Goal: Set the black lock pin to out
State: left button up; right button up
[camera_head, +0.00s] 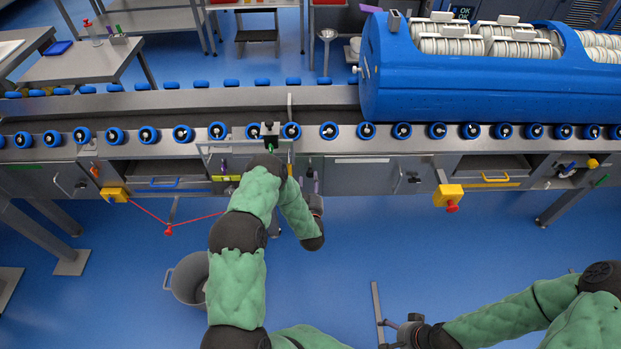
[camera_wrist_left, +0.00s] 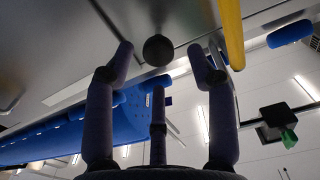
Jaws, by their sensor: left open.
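In the left wrist view a round black knob (camera_wrist_left: 158,50), which looks like the lock pin's head, stands out from a grey metal panel (camera_wrist_left: 60,35). My left gripper (camera_wrist_left: 162,65) is open, with its dark fingers spread around the knob. The fingers look apart from it. In the head view my left gripper (camera_head: 313,182) is small at the front face of the conveyor, and I cannot make out the knob there. How far out the pin stands is hard to tell. My right gripper (camera_head: 392,326) is low at the right, away from the conveyor; its fingers are unclear.
A yellow bar (camera_wrist_left: 231,32) runs close beside the right finger in the wrist view. A black block with a green part (camera_wrist_left: 280,120) is farther right. A blue tub carrier (camera_head: 480,85) rests on the conveyor (camera_head: 325,100). A grey bucket (camera_head: 188,280) stands on the floor.

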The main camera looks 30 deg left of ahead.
pick_arm(q)
jog(key=v, duration=0.9)
jog(key=shift+s, duration=0.25)
